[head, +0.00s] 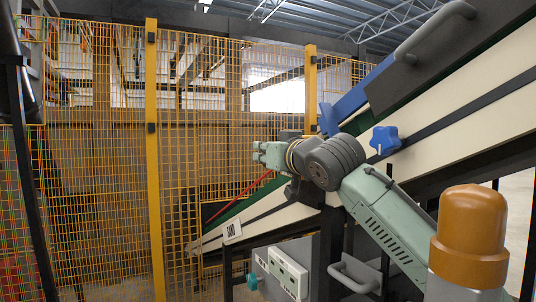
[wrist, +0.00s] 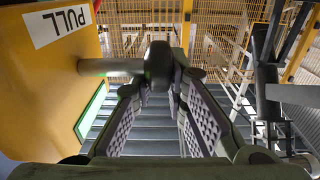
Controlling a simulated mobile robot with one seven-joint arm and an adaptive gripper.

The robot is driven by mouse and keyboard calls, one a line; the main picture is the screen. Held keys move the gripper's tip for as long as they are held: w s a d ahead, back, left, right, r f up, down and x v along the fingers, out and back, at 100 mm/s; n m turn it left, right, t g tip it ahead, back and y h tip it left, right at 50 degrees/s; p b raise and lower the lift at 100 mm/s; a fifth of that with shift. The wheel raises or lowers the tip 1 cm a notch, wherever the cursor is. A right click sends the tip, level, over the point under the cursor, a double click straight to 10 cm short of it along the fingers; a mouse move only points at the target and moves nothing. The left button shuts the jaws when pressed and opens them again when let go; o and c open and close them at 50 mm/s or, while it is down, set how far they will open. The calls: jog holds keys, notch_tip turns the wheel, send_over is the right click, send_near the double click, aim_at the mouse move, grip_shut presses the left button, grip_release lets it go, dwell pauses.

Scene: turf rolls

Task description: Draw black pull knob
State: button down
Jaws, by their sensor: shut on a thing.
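The black pull knob (wrist: 158,64) sits on the end of a grey rod (wrist: 105,66) in the wrist view. The rod comes out sideways from a yellow housing (wrist: 95,100) with a white PULL label (wrist: 58,26). My gripper (wrist: 160,84) has its two padded fingers on either side of the knob, shut on it near the fingertips. Part of the knob is hidden behind the fingertips. In the head view the knob and the fingers do not show; my arm reaches away past the conveyor.
An inclined conveyor (head: 470,95) with blue star knobs (head: 384,139) rises to the right, close to my arm. Yellow mesh fencing (head: 85,160) stands behind. A grey control box (head: 288,272) is below my arm. In the wrist view, dark bars (wrist: 268,90) stand right of my gripper.

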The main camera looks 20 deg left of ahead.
jog(key=c, duration=1.6)
grip_release()
jog(key=shift+s+a, duration=0.2)
jog(key=shift+s, duration=0.1)
jog(key=shift+o, duration=0.2)
jog(key=shift+d+r, duration=0.15)
